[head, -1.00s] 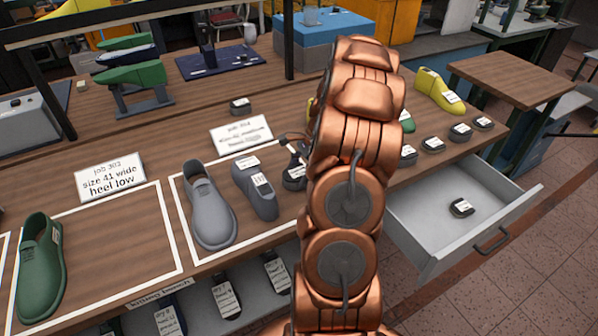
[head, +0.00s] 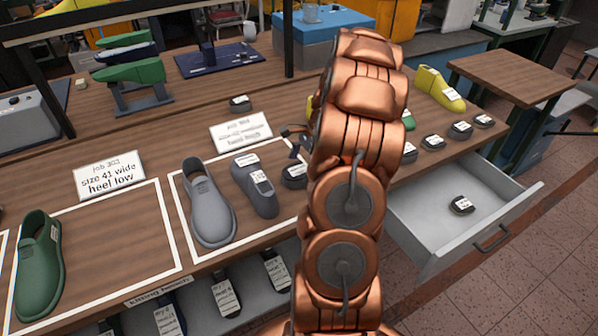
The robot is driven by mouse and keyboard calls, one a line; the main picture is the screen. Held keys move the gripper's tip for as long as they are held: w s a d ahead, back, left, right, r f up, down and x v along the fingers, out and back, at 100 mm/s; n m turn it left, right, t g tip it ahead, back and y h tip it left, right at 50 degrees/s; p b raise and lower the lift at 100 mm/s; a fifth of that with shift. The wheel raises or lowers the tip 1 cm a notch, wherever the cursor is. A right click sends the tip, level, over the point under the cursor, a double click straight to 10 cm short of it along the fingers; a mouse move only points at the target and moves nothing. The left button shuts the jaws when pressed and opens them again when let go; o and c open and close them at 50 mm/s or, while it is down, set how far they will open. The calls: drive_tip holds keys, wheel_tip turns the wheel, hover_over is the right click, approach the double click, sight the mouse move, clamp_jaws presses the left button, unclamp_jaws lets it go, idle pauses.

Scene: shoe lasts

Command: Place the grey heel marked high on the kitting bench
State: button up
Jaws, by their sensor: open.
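A dark grey heel (head: 294,176) with a white label lies on the kitting bench (head: 110,247), at the right of the white-outlined job area that holds a grey shoe (head: 209,205) and a grey last (head: 256,188). Its label is too small to read, and my arm hides part of the area beside it. My gripper (head: 294,143) is mostly hidden behind my copper arm; a small dark part shows just above and behind the heel, apart from it. The job card (head: 240,132) behind the area seems to read heel high.
More dark heels stand in a row on the right of the bench (head: 433,142), one lies farther back (head: 240,103), and one lies in the open drawer (head: 462,205). A green shoe (head: 39,265) stands at left by the heel low card (head: 110,176). A yellow last (head: 440,90) stands at right.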

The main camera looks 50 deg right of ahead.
drive_tip(key=b+v, duration=0.3)
drive_tip(key=v, duration=0.7)
drive_tip(key=shift+r, duration=0.2)
drive_tip(key=s+a+r+n+g+h, duration=0.15)
drive_tip(key=a+n, duration=0.45)
drive_tip(key=a, duration=0.7)
drive_tip(key=s+a+r+n+g, duration=0.15)
drive_tip(key=a+n, duration=0.35)
drive_tip(key=a, duration=0.8)
drive_tip(key=s+a+f+n+h, duration=0.1)
drive_tip(key=s+a+n, duration=0.4)
drive_tip(key=s, duration=0.4)
drive_tip(key=s+a+f+n+h, duration=0.1)
drive_tip(key=s+a+f+n, duration=0.1)
drive_tip(key=s+a+n, duration=0.4)
drive_tip(key=s, duration=0.3)
drive_tip(key=shift+s+a+f+n+g+h, duration=0.15)
drive_tip(key=shift+s+a+n+g+h, duration=0.15)
drive_tip(key=shift+n+h, duration=0.1)
